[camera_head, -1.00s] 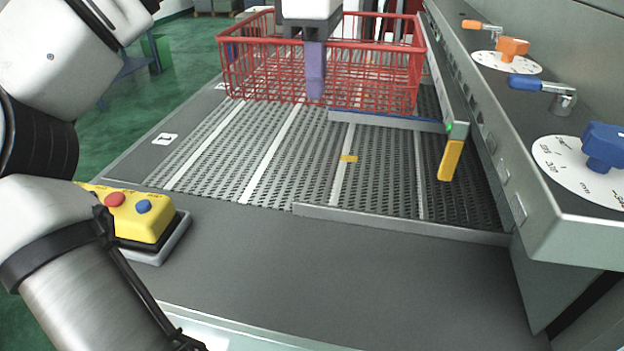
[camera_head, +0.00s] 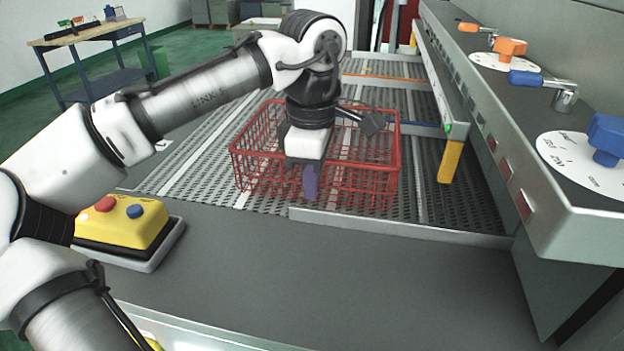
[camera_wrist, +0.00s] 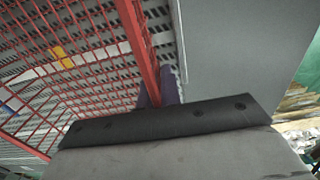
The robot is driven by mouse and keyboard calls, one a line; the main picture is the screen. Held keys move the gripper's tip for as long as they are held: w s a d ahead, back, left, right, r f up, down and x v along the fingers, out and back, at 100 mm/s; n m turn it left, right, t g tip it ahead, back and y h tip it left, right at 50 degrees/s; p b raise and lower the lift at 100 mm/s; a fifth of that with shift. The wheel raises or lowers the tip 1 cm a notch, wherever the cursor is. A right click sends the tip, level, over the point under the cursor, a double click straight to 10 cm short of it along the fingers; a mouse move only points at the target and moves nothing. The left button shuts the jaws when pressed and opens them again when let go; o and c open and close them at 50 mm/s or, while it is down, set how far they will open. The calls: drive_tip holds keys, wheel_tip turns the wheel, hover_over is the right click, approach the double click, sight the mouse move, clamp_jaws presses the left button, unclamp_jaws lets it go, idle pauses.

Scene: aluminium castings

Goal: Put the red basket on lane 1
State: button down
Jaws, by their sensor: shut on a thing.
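The red wire basket (camera_head: 375,178) is over the near part of the perforated lane bed (camera_head: 455,205), just behind the low grey front rail (camera_head: 400,226). I cannot tell if its bottom touches the bed. My gripper (camera_head: 311,184) is shut on the basket's near wall, with its purple fingers pointing down. In the wrist view the gripper (camera_wrist: 158,92) pinches a red bar of the basket (camera_wrist: 85,50) between its fingers. My arm and wrist hide part of the basket's left and back. No lane number is readable.
A yellow button box (camera_head: 122,222) with red and blue buttons sits at the left. A machine housing with a blue knob (camera_head: 607,138) and an orange knob (camera_head: 510,47) borders the right. A yellow flap (camera_head: 450,161) stands right of the basket.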

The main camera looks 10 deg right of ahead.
drive_tip(key=shift+f, duration=0.2)
drive_tip(key=shift+f, duration=0.1)
drive_tip(key=c, duration=1.9)
unclamp_jaws()
wheel_tip(320, 180, up, 12)
drive_tip(key=shift+r+b, duration=0.1)
drive_tip(key=shift+b, duration=0.2)
drive_tip(key=shift+a, duration=0.15)
